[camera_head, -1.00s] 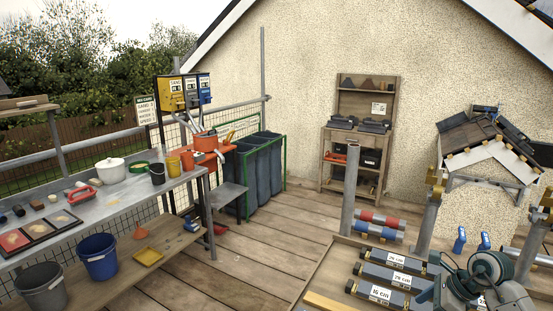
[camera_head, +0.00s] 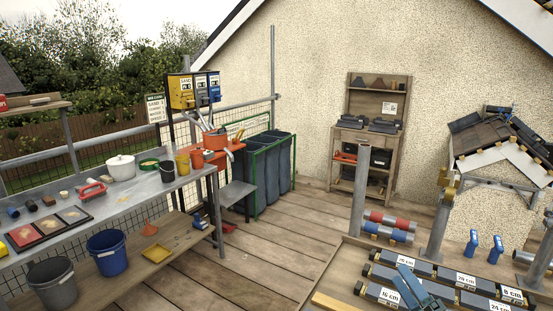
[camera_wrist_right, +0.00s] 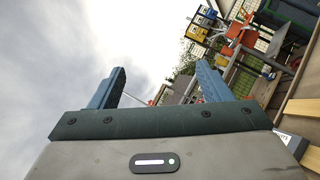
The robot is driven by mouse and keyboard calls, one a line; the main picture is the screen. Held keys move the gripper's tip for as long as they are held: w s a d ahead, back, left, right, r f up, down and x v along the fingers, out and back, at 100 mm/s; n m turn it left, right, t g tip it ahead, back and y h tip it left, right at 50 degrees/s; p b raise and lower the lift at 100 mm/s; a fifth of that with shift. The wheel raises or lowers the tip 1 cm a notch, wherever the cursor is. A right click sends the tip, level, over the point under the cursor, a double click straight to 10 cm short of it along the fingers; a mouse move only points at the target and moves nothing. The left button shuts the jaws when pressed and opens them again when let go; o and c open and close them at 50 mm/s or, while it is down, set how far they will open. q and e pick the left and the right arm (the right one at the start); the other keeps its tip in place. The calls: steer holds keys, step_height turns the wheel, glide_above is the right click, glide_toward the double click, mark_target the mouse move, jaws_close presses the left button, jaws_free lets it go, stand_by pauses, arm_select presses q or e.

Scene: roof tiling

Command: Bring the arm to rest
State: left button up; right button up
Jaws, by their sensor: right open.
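My right gripper (camera_head: 415,285) shows at the bottom right of the head view, its blue fingers in front of the labelled dark tile bundles. In the right wrist view its two blue fingers (camera_wrist_right: 158,88) stand well apart with nothing between them. The gripper is open and empty, and the wrist camera looks out past it at pale sky and the tilted scene. My left gripper is in neither view.
Labelled tile bundles (camera_head: 466,280) lie on a wooden bench at the lower right, close to the gripper. Red and blue rolls (camera_head: 388,228) and two blue bottles (camera_head: 471,247) are behind. A small model roof (camera_head: 490,140) stands at right. The deck floor (camera_head: 250,265) is clear.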

steer(key=s+d+f+m+g+h, duration=0.35)
steer(key=f+m+h, duration=0.35)
steer(key=m, duration=0.3)
steer(key=s+d+f+m+g+h, duration=0.3)
steer(key=s+d+f+m+h, duration=0.25)
steer(key=m, duration=0.55)
steer(key=s+a+f+m+g+y, duration=0.1)
steer(key=s+a+f+m+g, duration=0.1)
steer(key=s+a+f+g, duration=0.25)
steer(key=s+a+f+m+g+y, duration=0.1)
steer(key=s+f+m+g, duration=0.15)
steer(key=s+f, duration=0.4)
steer(key=s+a+f+m+g+y, duration=0.1)
steer(key=s+a+f+g, duration=0.25)
steer(key=s, duration=0.45)
steer(key=d+f+g, duration=0.2)
steer(key=d+f, duration=0.1)
steer(key=f, duration=2.5)
steer(key=s+d+f, duration=0.1)
steer(key=s+f, duration=1.6)
steer(key=f, duration=0.3)
steer(key=shift+s+d+g, duration=0.3)
steer(key=shift+s+g, duration=0.05)
steer(key=shift+g, duration=0.05)
steer(key=shift+f+m, duration=0.1)
steer(key=shift+m, duration=0.15)
